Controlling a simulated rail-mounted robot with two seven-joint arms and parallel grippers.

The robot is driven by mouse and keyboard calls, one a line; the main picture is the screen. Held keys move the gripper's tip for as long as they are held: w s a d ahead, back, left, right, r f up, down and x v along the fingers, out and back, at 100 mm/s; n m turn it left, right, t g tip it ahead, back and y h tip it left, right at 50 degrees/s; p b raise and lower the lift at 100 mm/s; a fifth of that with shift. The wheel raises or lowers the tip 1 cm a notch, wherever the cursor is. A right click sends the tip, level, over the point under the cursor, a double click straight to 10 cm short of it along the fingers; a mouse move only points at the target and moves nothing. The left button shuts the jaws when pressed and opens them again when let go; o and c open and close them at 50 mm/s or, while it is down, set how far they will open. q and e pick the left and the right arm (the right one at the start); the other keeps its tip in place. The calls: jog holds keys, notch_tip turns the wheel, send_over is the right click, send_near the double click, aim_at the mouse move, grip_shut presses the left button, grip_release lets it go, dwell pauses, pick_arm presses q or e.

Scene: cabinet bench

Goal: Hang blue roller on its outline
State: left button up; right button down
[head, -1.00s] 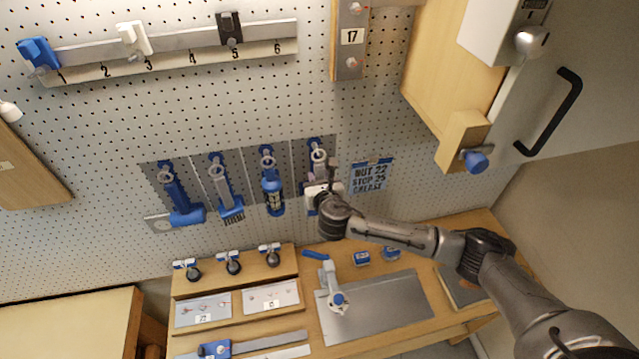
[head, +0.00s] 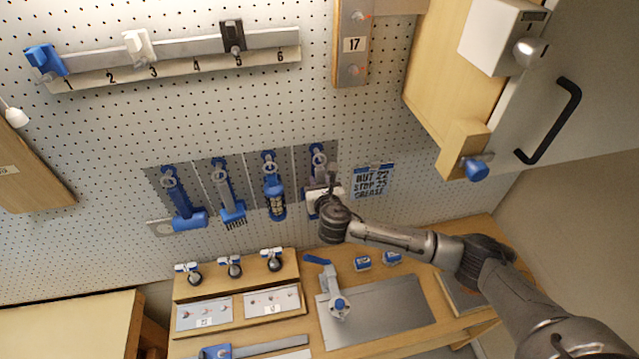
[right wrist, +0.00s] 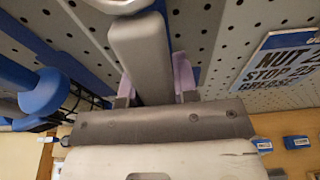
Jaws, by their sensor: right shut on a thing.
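The blue roller (head: 318,160) is upright against the fourth grey outline panel (head: 302,160) on the pegboard, with its ring end up. My right gripper (head: 322,188) is shut on its handle and hides its lower part in the head view. In the right wrist view, the grey handle (right wrist: 140,55) stands between my fingers (right wrist: 155,85), with its pale ring at the top edge. I cannot tell whether the ring is on a peg. My left gripper is not in view.
A blue lantern-like tool (head: 274,195), a blue brush (head: 230,205) and a blue hammer (head: 185,210) hang to the left. A text sign (head: 373,180) is close on the right. The workbench (head: 440,270) is below, and a cabinet door with a black handle (head: 560,125) is at right.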

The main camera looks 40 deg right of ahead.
jog(key=c, duration=0.8)
grip_release()
jog(key=b+v, duration=0.2)
jog(key=v, duration=1.1)
jog(key=shift+s+a, duration=0.2)
jog(key=shift+s, duration=0.15)
